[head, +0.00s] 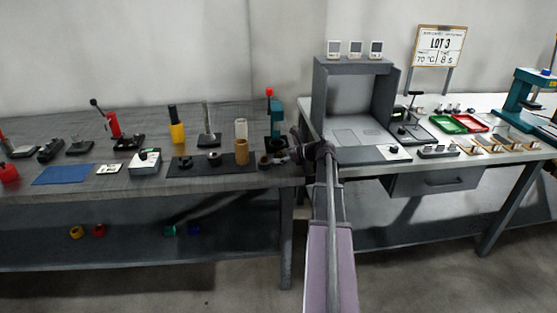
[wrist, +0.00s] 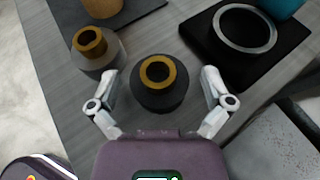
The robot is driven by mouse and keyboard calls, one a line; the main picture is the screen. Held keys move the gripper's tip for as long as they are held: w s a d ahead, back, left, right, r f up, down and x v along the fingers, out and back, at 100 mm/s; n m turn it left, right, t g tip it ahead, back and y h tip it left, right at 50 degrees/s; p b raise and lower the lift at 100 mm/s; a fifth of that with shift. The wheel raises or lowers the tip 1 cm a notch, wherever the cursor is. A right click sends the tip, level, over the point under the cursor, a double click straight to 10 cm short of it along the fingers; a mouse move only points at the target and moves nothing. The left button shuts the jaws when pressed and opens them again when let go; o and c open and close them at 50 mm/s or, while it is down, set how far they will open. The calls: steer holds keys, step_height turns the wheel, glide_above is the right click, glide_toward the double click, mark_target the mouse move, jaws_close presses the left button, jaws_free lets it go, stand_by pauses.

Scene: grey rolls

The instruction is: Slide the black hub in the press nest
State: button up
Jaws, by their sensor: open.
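The black hub (wrist: 160,97), a dark round body with a brass ring around its top hole, stands on the grey table in the wrist view. My gripper (wrist: 160,82) is open, with one finger on each side of the hub; gaps show between the fingers and it. The press nest (wrist: 271,43), a silver ring on a black base, is at the upper right of the wrist view, apart from the hub. In the head view my gripper (head: 288,154) is at the bench's right end, in front of the teal press (head: 276,117) with its red knob.
A grey hub with a brass bushing (wrist: 96,52) stands close to the left finger. A dark mat (wrist: 130,12) lies behind it. In the head view a tan cylinder (head: 241,151) stands left of my gripper. A grey frame station (head: 318,95) stands on the right bench.

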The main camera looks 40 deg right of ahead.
mark_target(281, 155)
steer(key=c, duration=1.3)
steer(key=shift+r, duration=0.15)
step_height(281, 155, up, 3)
steer(key=p, duration=0.3)
steer(key=s, duration=0.5)
steer(key=s+d+r+p, duration=0.1)
steer(key=s, duration=0.4)
steer(key=s+p, duration=0.1)
steer(key=s, duration=0.5)
steer(key=shift+d+r, duration=0.15)
steer(key=shift+r, duration=0.2)
